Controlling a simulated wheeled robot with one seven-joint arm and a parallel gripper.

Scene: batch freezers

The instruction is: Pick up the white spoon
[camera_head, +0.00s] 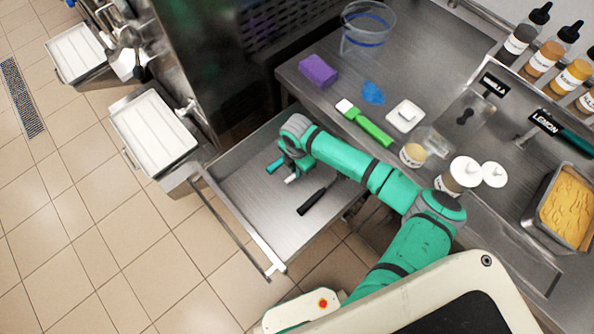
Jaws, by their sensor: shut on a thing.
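My gripper (286,170) reaches down into the open metal drawer (238,190) below the counter. It is shut on the white spoon (292,179). Only a short pale end of the spoon shows beside the fingers, and the rest is hidden by my gripper and wrist. I cannot tell whether the spoon still touches the drawer floor. A short teal piece (274,166) shows just left of the fingers.
A black-handled tool (316,200) lies in the drawer to the right. On the counter are a purple sponge (318,69), a green-handled brush (368,125), a blue cloth (373,92), a clear bucket (366,30) and a tub of yellow ice cream (568,205).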

